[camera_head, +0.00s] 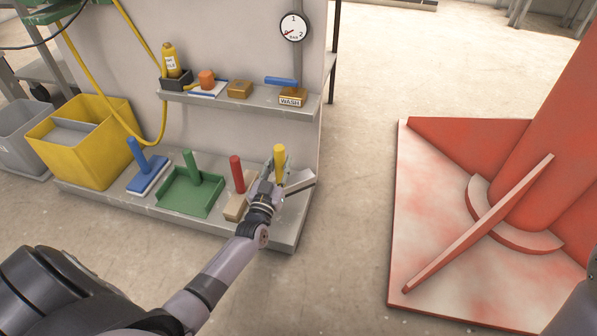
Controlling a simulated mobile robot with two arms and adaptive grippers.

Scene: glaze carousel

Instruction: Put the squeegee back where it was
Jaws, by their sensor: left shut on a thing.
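The squeegee (279,152) has an upright yellow handle and a pale grey head (300,181). It is at the right end of the lower shelf (230,231). My left gripper (277,172) reaches in from the front and is shut on the squeegee's handle. The gripper hides the lower handle and part of the head. I cannot tell whether the head rests on the shelf or is just above it. My right gripper is out of view.
Beside it on the lower shelf stand a red-handled brush (237,175), a green tray with a green handle (190,190) and a blue-handled brush (148,172). A yellow bin (85,155) is left. The upper shelf (235,100) overhangs. A red structure (480,230) stands right; floor between is clear.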

